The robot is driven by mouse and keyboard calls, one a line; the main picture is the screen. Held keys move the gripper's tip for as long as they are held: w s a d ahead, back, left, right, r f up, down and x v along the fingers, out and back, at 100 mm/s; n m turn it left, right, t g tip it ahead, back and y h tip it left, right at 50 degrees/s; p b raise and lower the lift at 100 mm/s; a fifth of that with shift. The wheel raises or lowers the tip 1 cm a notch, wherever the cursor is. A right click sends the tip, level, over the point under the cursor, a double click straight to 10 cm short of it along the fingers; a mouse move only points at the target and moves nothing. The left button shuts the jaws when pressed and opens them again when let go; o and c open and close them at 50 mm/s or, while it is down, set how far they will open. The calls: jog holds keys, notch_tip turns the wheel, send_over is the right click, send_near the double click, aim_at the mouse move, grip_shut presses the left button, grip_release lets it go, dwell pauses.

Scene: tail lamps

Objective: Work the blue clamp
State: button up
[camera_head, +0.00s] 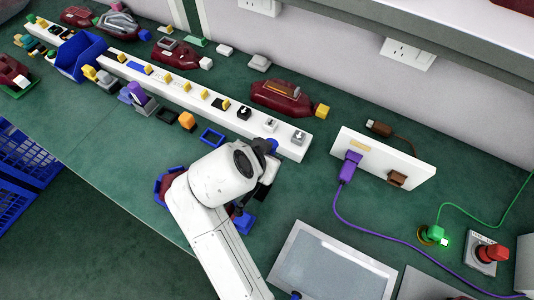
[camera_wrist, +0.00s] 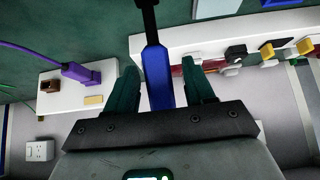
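The blue clamp's handle (camera_wrist: 158,78) shows in the wrist view as a blue bar with a dark stem above it. It lies between the two fingers of my gripper (camera_wrist: 160,85), with a visible gap on its right side; contact on the left side is hard to tell. My fingers are apart. In the head view my white arm covers most of this spot. A blue part (camera_head: 243,223) shows just right of my arm. A dark red piece in a blue holder (camera_head: 160,186) shows to its left, partly hidden by my arm.
A long white rail (camera_head: 190,97) with several switches and knobs runs behind my gripper. A white panel (camera_head: 390,165) with a purple plug (camera_head: 349,166) stands to the right. A grey tray (camera_head: 335,265) lies at the front right. Blue crates (camera_head: 25,155) are at the left.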

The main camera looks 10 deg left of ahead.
jog(key=v, duration=1)
jog(key=shift+s+r, duration=0.25)
jog(key=shift+r, duration=0.05)
jog(key=shift+a, duration=0.1)
